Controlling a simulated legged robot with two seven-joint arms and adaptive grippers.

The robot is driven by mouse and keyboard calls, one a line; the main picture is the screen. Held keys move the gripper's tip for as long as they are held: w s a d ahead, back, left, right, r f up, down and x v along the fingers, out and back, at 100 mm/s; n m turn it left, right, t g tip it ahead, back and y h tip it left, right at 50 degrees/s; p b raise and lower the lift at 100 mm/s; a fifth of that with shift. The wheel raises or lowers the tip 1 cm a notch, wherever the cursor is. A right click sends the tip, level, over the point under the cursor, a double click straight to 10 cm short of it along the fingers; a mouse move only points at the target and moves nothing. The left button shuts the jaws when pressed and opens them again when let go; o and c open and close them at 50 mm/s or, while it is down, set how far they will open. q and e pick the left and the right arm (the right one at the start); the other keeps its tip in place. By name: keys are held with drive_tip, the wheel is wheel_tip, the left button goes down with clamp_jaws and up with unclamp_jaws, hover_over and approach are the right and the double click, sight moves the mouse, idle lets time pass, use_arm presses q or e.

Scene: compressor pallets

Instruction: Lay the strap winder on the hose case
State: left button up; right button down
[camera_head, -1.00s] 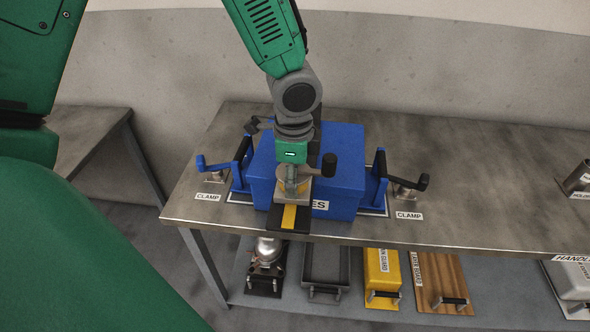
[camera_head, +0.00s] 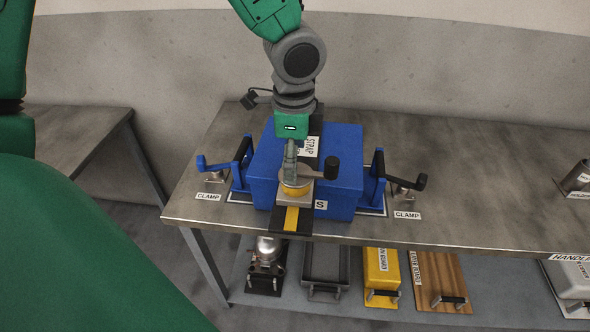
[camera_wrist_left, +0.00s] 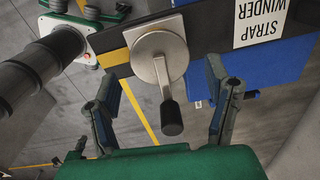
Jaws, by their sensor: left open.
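The strap winder (camera_head: 291,217) is a long dark plate with a yellow stripe, a round metal hub and a crank with a black knob. It lies across the top of the blue hose case (camera_head: 262,172), its striped end overhanging the front edge. Its white STRAP label shows behind the hub. My left gripper (camera_head: 291,150) is open, just above the winder. In the left wrist view, the winder's hub (camera_wrist_left: 158,55) and crank knob show between the spread fingers, which grip nothing. My right gripper is not in view.
Blue clamps with handles stand left (camera_head: 240,165) and right (camera_head: 377,185) of the case on the metal table (camera_head: 470,190). A lower shelf holds a metal-domed item, a dark tray, a yellow box (camera_head: 382,270) and a wooden board (camera_head: 440,280). The table right of the clamps is largely clear.

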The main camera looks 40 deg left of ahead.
use_arm(q)
drive_tip(key=r, duration=0.5)
drive_tip(key=shift+s+d, duration=0.1)
drive_tip(key=shift+d, duration=0.25)
drive_tip(key=shift+r+p, duration=0.3)
drive_tip(key=shift+r, duration=0.25)
drive_tip(key=shift+a, duration=0.1)
drive_tip(key=shift+a, duration=0.15)
drive_tip(key=shift+s, duration=0.1)
